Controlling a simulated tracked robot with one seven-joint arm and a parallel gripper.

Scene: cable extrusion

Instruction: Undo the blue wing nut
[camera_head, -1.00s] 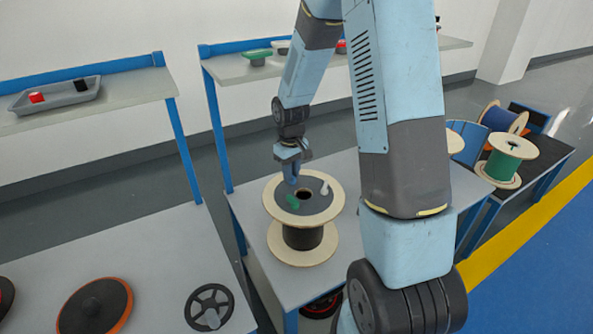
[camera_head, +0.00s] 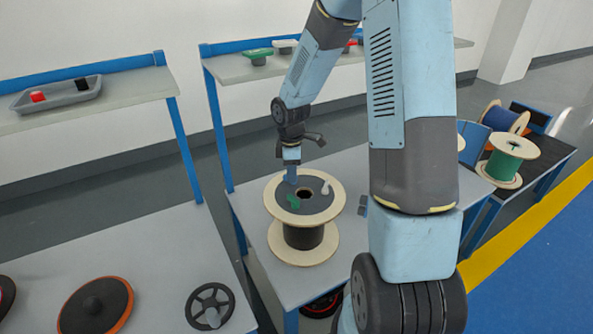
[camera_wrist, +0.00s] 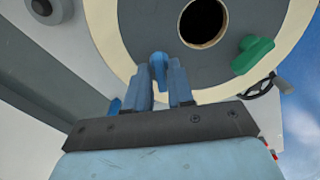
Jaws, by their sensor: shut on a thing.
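The blue wing nut (camera_wrist: 158,62) sits on the dark top face of the cable spool (camera_wrist: 132,30), beside its round centre hole. My gripper (camera_wrist: 160,78) is shut on the blue wing nut, with a finger on either side of it. In the head view my gripper (camera_head: 290,179) points down at the far-left part of the spool (camera_head: 303,237) and hides the blue nut. A green wing nut (camera_head: 295,202) is on the near side of the same face, and it also shows in the wrist view (camera_wrist: 252,54). A whitish wing nut (camera_head: 325,188) is on the right.
The spool stands on a grey bench (camera_head: 262,265). Behind it a raised shelf (camera_head: 230,72) holds a green-topped part (camera_head: 258,56) and others. A grey tray (camera_head: 57,97) is on the left shelf. A black handwheel (camera_head: 210,306) lies front left. More spools (camera_head: 506,160) stand right.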

